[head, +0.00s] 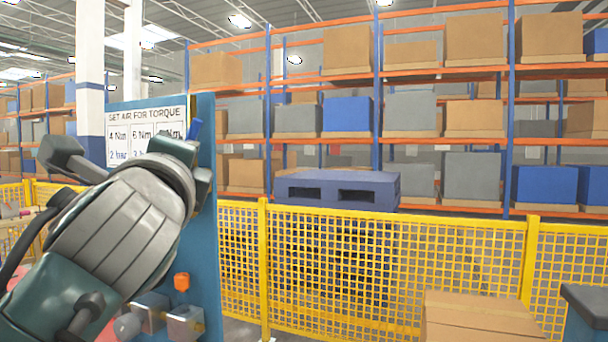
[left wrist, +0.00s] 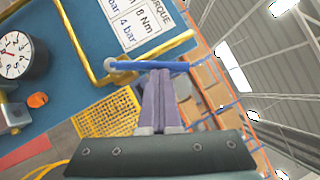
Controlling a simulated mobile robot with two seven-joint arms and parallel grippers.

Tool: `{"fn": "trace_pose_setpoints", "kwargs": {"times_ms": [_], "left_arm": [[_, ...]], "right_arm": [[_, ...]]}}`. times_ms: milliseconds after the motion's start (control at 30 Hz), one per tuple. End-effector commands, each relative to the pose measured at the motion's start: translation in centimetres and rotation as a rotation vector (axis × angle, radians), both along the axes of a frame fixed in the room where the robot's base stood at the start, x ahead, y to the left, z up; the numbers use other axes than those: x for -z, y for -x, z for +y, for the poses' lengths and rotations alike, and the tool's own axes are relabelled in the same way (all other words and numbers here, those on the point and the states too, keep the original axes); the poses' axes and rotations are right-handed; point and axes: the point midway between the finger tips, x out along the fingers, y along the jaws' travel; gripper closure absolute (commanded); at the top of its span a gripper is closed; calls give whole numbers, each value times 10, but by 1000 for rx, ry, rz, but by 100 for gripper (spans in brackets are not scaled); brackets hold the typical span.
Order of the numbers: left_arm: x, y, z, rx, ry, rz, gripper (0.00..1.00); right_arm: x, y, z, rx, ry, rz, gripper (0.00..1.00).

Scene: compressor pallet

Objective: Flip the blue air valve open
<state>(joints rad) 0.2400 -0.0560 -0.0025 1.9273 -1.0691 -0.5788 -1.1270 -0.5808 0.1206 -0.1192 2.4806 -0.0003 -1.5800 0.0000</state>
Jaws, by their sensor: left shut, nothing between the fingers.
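The blue air valve handle (left wrist: 150,65) shows in the left wrist view as a straight bar, pivoting at a grey knob on its left end beside a yellow pipe (left wrist: 84,45). My left gripper (left wrist: 158,74) is shut with nothing between its fingers. Its fingertips are at the handle's near side, close to or touching it; I cannot tell which. In the head view only a blue end of the handle (head: 195,129) shows past my left wrist, which hides the rest of the valve and the fingertips. My right gripper is not in view.
The blue panel (head: 206,250) carries a torque sign (head: 146,122), and an orange knob (head: 181,282) is low in front of it. A pressure gauge (left wrist: 17,55) is at left in the wrist view. A yellow mesh fence (head: 390,265) and a cardboard box (head: 475,318) stand to the right.

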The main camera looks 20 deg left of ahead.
Motion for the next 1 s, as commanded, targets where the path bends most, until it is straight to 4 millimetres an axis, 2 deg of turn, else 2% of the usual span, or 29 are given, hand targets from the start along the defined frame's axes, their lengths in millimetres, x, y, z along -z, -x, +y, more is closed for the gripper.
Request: {"fn": "trace_pose_setpoints", "kwargs": {"times_ms": [33, 400, 700, 1000], "left_arm": [[-13, -1, 3, 1, 45, 3, 100], [-22, -1, 20, 1, 328, 12, 100], [-22, -1, 27, 2, 445, 16, 100], [-20, -2, 29, 2, 472, 16, 100]], "right_arm": [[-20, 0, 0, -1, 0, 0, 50], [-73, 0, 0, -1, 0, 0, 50], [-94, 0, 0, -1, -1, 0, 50], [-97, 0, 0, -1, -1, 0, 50]]}}
